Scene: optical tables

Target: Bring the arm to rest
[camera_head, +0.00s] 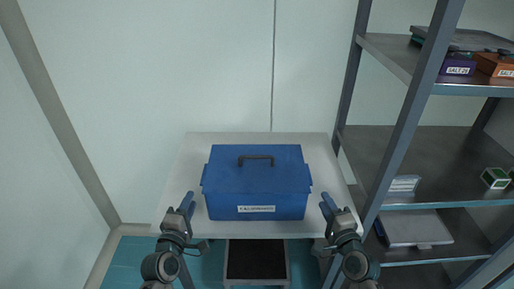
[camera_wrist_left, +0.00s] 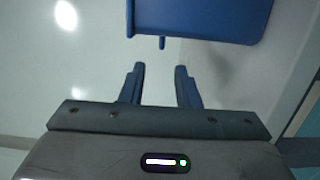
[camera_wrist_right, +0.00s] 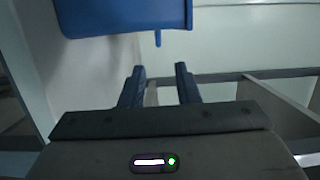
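My left gripper (camera_head: 186,203) is beside the left end of a closed blue box, apart from it. In the left wrist view its two fingers (camera_wrist_left: 160,85) are spread with nothing between them. My right gripper (camera_head: 328,204) is beside the box's right end, also apart from it. In the right wrist view its fingers (camera_wrist_right: 160,85) are spread and empty. The blue box (camera_head: 257,185) has a dark lid handle and a white label on its front. It also shows at the top of the left wrist view (camera_wrist_left: 200,18) and right wrist view (camera_wrist_right: 120,15).
The box stands on a white table (camera_head: 185,170) with little bare surface around it. A grey metal shelf rack (camera_head: 395,150) stands close on the right, holding small boxes, a case (camera_head: 415,229) and other items. A white wall (camera_head: 150,80) is behind the table.

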